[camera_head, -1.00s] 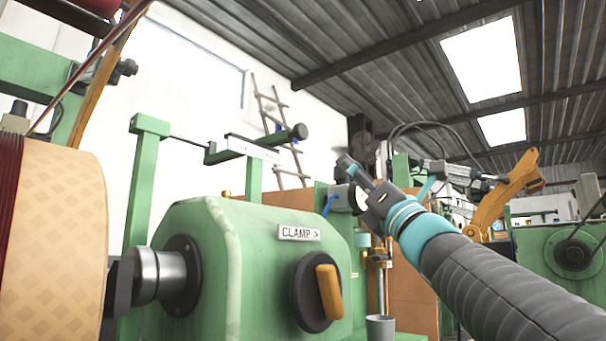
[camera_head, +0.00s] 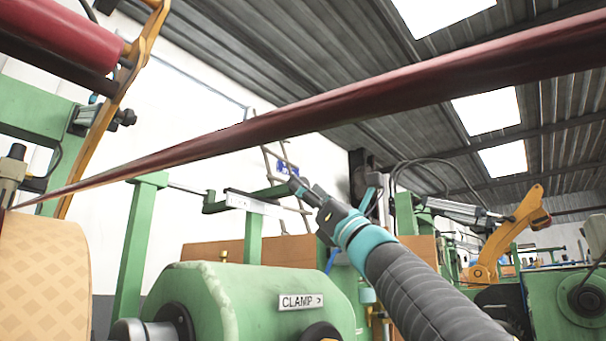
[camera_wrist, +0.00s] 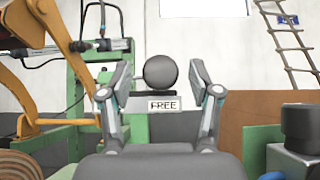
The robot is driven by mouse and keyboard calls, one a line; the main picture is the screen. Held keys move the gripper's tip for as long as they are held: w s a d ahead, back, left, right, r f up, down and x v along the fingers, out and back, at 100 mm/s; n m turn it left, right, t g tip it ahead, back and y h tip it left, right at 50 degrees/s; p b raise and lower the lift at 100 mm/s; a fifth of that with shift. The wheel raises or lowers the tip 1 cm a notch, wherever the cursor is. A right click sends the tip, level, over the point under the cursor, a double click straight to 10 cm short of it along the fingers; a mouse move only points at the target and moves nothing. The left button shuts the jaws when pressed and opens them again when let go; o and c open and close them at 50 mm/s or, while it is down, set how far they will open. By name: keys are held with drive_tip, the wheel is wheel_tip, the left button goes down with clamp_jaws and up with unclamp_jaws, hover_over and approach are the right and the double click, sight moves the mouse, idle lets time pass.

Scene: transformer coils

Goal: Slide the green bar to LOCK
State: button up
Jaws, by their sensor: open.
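The green bar (camera_head: 272,193) sits on a stand at the centre of the head view, above a pale label plate (camera_head: 245,202) whose text is hard to read there. In the wrist view the bar's round dark knob (camera_wrist: 160,72) faces me, with a white FREE label (camera_wrist: 163,105) just below it. My gripper (camera_wrist: 159,78) is open, with one finger on each side of the knob and visible gaps to it. In the head view my gripper (camera_head: 300,188) is at the bar's right end, where it hides the knob.
A green machine housing with a CLAMP label (camera_head: 301,301) stands below. A dark red strand (camera_head: 330,118) crosses the head view above my arm. A patterned coil (camera_head: 45,270) and an orange arm (camera_head: 110,110) are at the left. A ladder (camera_wrist: 288,45) leans on the back wall.

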drive_tip(key=shift+p+x, duration=0.35)
drive_tip(key=shift+x, duration=0.75)
